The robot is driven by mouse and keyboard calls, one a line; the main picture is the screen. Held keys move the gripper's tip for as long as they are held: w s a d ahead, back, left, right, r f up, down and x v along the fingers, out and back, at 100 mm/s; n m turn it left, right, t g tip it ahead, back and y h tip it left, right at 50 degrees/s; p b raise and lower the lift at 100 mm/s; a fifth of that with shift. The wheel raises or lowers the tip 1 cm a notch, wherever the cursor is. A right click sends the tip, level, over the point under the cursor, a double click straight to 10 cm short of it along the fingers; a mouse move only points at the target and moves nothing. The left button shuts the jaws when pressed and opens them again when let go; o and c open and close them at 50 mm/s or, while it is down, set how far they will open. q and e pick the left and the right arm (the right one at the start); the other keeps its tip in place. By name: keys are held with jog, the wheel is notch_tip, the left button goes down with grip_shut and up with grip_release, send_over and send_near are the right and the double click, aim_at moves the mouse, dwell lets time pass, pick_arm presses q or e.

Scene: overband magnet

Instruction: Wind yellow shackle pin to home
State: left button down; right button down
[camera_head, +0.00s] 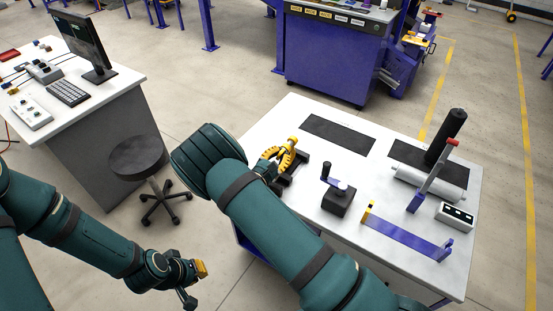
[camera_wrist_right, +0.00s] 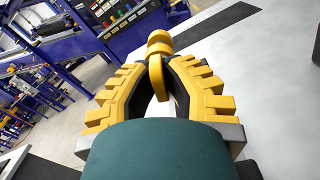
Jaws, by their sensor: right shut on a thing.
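The yellow shackle pin (camera_wrist_right: 158,43) is at the fingertips of my right gripper (camera_wrist_right: 155,75) in the right wrist view. Its flat yellow head stands between the two toothed yellow fingers, which are shut on it. In the head view my right gripper (camera_head: 280,158) is at the left side of the white table, over a dark fixture (camera_head: 293,167). The pin (camera_head: 291,142) shows there as a small yellow piece by the fingers. The pin's thread and its seat are hidden. My left gripper (camera_head: 197,284) hangs low left of the table, with its fingers apart and empty.
The white table (camera_head: 285,116) also holds a black block with a crank (camera_head: 338,198), a blue bar (camera_head: 405,236), a roller with a lever (camera_head: 430,182) and a grey switch box (camera_head: 455,215). A stool (camera_head: 140,157) and a desk (camera_head: 100,95) stand to the left.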

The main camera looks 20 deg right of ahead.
jog(key=m+b, duration=0.2)
jog(key=m, duration=0.2)
jog(key=shift+f+b, duration=0.1)
jog(key=shift+b, duration=0.25)
jog(key=shift+m, duration=0.4)
jog(key=shift+m+b, duration=1.1)
jog(key=shift+b, duration=0.2)
jog(key=shift+m+b, duration=1.1)
jog(key=shift+m, duration=0.2)
